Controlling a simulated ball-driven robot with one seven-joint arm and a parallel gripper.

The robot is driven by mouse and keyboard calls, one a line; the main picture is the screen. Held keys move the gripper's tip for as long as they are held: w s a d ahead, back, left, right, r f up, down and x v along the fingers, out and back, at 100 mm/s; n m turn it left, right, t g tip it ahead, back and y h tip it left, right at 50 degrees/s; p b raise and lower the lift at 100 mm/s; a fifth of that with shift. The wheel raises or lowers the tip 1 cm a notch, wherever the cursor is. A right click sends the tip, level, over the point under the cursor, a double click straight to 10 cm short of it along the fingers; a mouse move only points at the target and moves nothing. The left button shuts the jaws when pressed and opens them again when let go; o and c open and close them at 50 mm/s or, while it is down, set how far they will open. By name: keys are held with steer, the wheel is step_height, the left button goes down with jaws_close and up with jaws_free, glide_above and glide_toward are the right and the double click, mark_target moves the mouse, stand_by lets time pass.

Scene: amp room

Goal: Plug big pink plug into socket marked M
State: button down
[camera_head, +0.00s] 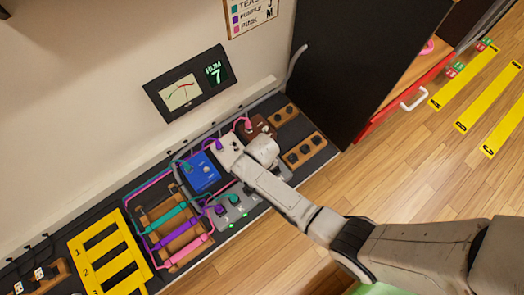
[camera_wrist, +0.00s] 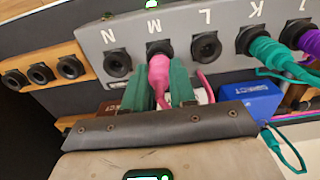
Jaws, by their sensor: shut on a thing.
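The big pink plug (camera_wrist: 159,75) sits between the green fingers of my gripper (camera_wrist: 165,88) in the wrist view. My gripper is shut on it. The plug's front end meets the black ring of the socket marked M (camera_wrist: 157,46), on the grey panel (camera_wrist: 180,28). It looks lined up with that socket, but the fingers and plug body hide how deep it sits. A pink cable (camera_wrist: 205,84) shows just right of the fingers. In the head view, my arm covers the plug and this part of the grey panel (camera_head: 238,212).
Sockets N (camera_wrist: 117,63) and L (camera_wrist: 205,46) beside M are empty. A teal plug (camera_wrist: 268,50) is in K and a purple plug (camera_wrist: 308,40) is at J. A blue box (camera_wrist: 250,100) and a wooden strip of sockets (camera_wrist: 42,70) are close by.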

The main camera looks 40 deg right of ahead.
steer(key=c, duration=0.8)
jaws_free()
steer(key=shift+c, duration=0.2)
step_height(320, 180, up, 11)
steer(key=p, duration=0.5)
steer(key=shift+f, duration=0.15)
steer(key=s+d+r+t+p, duration=0.1)
steer(key=s+d+r, duration=0.3)
steer(key=s+r, duration=0.4)
steer(key=s+d+r, duration=0.4)
steer(key=s+r, duration=0.5)
step_height(320, 180, up, 22)
steer(key=p, duration=2.2)
steer(key=shift+w+f, duration=0.25)
